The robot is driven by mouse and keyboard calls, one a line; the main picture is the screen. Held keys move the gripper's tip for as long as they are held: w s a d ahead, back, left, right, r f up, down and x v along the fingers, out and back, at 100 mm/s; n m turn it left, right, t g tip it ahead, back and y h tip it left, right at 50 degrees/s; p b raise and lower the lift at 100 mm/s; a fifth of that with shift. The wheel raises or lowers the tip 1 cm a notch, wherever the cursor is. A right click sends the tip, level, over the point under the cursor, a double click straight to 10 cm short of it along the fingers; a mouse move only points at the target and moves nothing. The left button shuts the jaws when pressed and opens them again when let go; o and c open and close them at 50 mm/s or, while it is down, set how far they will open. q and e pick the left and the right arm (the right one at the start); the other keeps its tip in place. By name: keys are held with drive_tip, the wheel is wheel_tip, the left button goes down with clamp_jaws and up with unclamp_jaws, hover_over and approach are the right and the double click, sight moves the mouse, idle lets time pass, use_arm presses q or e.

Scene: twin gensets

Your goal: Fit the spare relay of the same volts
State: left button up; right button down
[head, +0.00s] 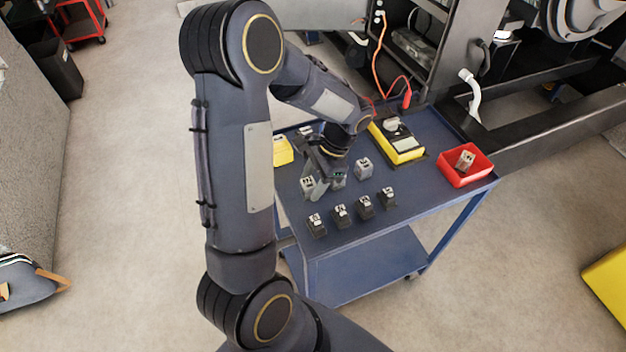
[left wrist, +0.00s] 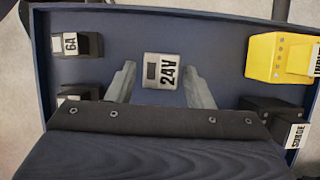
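A grey relay marked 24V (left wrist: 163,71) stands on the blue cart top; it also shows in the head view (head: 308,186). My left gripper (left wrist: 161,84) is open, its two fingers apart on either side of this relay with gaps showing. In the head view the left gripper (head: 320,176) is low over the cart top. Another grey relay (head: 363,168) stands to its right, its marking too small to read. A third grey block (head: 338,181) is partly hidden by the gripper. A red bin (head: 450,178) holds a grey relay-like block (head: 465,160). My right gripper is out of view.
Several black blocks (head: 341,213) stand in a row at the cart's front; one reads 6A (left wrist: 75,44). A yellow block (left wrist: 270,58) and a black SURGE block (left wrist: 272,110) are on the other side. A yellow tester (head: 407,150) lies behind. The open genset cabinet stands beyond.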

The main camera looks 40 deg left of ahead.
sight(313, 181)
use_arm(q)
drive_tip(key=c, duration=0.8)
drive_tip(key=shift+r+p, duration=3.5)
drive_tip(key=shift+r, duration=0.6)
drive_tip(key=shift+c, duration=0.2)
